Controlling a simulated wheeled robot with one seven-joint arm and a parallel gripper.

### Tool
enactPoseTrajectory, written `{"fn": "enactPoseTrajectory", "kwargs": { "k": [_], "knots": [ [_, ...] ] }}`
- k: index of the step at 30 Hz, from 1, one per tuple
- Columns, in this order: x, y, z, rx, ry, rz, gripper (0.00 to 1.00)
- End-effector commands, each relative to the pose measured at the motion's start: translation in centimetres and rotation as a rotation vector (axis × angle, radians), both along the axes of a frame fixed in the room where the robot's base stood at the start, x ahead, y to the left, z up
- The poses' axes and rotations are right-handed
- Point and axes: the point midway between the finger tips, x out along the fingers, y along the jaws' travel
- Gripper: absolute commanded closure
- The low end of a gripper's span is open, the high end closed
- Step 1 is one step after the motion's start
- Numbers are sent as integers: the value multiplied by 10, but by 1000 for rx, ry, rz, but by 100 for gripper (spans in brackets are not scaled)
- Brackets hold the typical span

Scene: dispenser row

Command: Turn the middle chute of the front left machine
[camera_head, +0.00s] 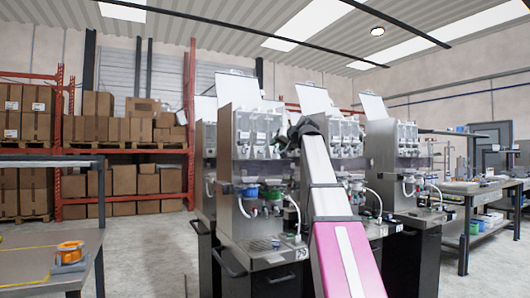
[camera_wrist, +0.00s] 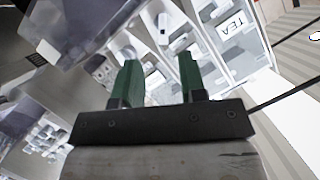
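The front left machine (camera_head: 252,195) is a grey cabinet with a row of clear containers and white chutes across its upper front. Its middle chute (camera_head: 259,148) shows small in the head view. My gripper (camera_head: 298,130) is at the right end of this row, at about container height; its fingertips are too small to make out there. In the wrist view my gripper (camera_wrist: 160,75) has two green fingers spread apart with nothing held between them. Beyond them are tilted clear containers, a white chute part (camera_wrist: 163,28) and a "TEA" label (camera_wrist: 235,25). I cannot tell which chute this is.
Cups and hoses (camera_head: 250,190) sit on the machine's shelf below the chutes. A table with an orange spool (camera_head: 70,252) is at the left. Open floor (camera_head: 150,260) lies between table and machine.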

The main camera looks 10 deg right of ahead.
Motion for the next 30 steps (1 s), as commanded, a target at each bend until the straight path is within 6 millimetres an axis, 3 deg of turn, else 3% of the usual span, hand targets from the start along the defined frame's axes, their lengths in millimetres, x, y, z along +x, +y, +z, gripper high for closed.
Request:
{"fn": "enactPoseTrajectory", "kwargs": {
  "k": [3, 8, 24, 30],
  "knots": [
    [2, -6, 4, 129, 57, 10, 62],
    [6, -4, 3, 178, 80, 14, 62],
    [74, 40, -21, 174, 77, 14, 62],
    [85, 49, -26, 173, 77, 15, 62]
  ]
}}
